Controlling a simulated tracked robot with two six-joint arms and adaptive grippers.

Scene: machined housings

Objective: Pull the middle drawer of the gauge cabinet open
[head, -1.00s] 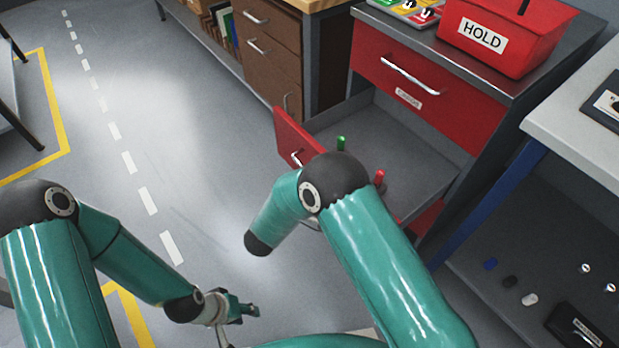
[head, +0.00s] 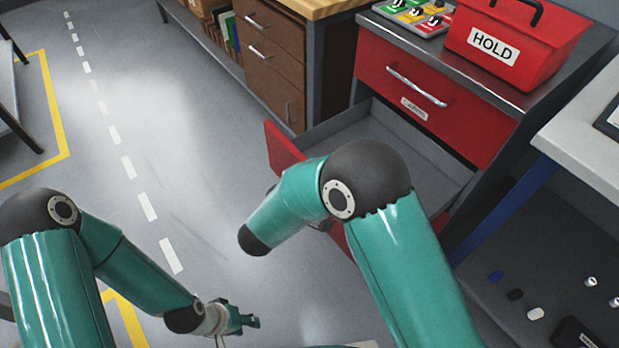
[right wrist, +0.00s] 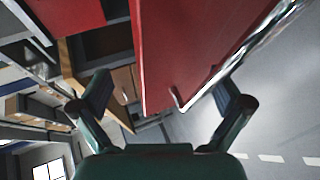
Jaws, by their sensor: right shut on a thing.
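The red gauge cabinet (head: 505,97) stands at the right in the head view. Its top drawer (head: 440,103) is closed. The middle drawer (head: 400,140) below is pulled well out, its grey inside showing; its red front (head: 282,147) is partly behind my right arm. In the right wrist view the red front (right wrist: 185,45) and its chrome handle (right wrist: 250,45) lie between the fingers of my right gripper (right wrist: 168,78), which is shut on the handle; the exact contact is unclear. My left gripper (head: 246,320) hangs over the floor, away from the cabinet; its jaw gap is too small to judge.
A red HOLD box (head: 515,45) and a tray of coloured pieces (head: 412,14) sit on the cabinet. A brown drawer unit (head: 270,60) stands behind. A pale bench (head: 590,135) is at the right, with small items below.

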